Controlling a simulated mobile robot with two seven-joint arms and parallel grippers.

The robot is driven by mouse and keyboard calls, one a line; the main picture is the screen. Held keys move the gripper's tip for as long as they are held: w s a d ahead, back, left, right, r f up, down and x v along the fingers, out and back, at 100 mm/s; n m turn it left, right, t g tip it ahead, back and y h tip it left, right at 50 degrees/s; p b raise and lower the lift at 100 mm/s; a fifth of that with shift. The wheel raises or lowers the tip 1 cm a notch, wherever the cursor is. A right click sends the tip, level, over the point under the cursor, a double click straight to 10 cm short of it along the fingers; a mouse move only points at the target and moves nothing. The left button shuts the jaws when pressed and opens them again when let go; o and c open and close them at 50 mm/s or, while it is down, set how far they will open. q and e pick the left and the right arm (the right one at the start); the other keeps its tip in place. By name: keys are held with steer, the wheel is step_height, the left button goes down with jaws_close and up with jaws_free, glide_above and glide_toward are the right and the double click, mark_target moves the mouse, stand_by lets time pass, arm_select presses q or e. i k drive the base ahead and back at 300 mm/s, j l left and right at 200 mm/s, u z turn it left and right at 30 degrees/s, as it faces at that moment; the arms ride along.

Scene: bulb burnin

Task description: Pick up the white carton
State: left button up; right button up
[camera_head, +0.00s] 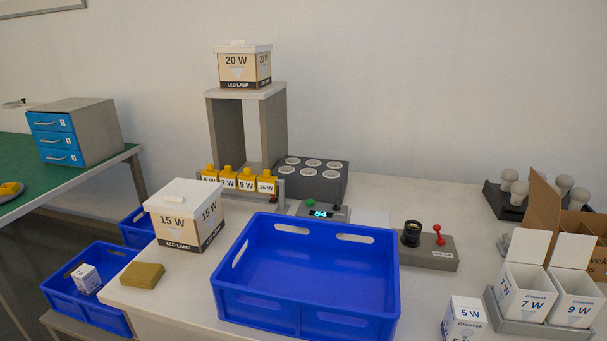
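Several white cartons are in view. A small closed white carton (86,279) lies in the blue bin at the lower left. A white carton marked 5 W (464,317) stands at the bottom edge, partly cut off by the frame. Two open white cartons, 7 W (525,296) and 9 W (574,300), stand with raised flaps in a grey holder at the lower right. Neither of my grippers shows in this view.
A large empty blue crate (305,312) fills the front middle of the white table. A lidded 15 W box (176,239) and a tan block (142,275) are at its left. A grey fixture (432,258) and a brown cardboard box (540,205) are at the right.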

mark_target(86, 279)
steer(key=u, duration=1.4)
steer(key=i+j+z, duration=0.1)
steer(key=i+j, duration=0.15)
steer(key=i+j+z, duration=0.1)
steer(key=i+j, duration=0.2)
steer(key=i+j+z, duration=0.15)
steer(key=j, duration=0.3)
steer(key=i+j+z, duration=0.1)
steer(key=i+j, duration=0.2)
steer(key=i+j+z, duration=0.1)
steer(key=j, duration=0.4)
steer(key=i+j+z, duration=0.1)
steer(key=i+j, duration=0.2)
steer(key=j, duration=0.15)
steer(key=i+j+z, duration=0.1)
steer(key=j, duration=0.35)
steer(key=i+j+z, duration=0.15)
steer(key=i+j, duration=0.15)
steer(key=j, duration=0.15)
steer(key=i+z, duration=0.1)
steer(key=i, duration=0.45)
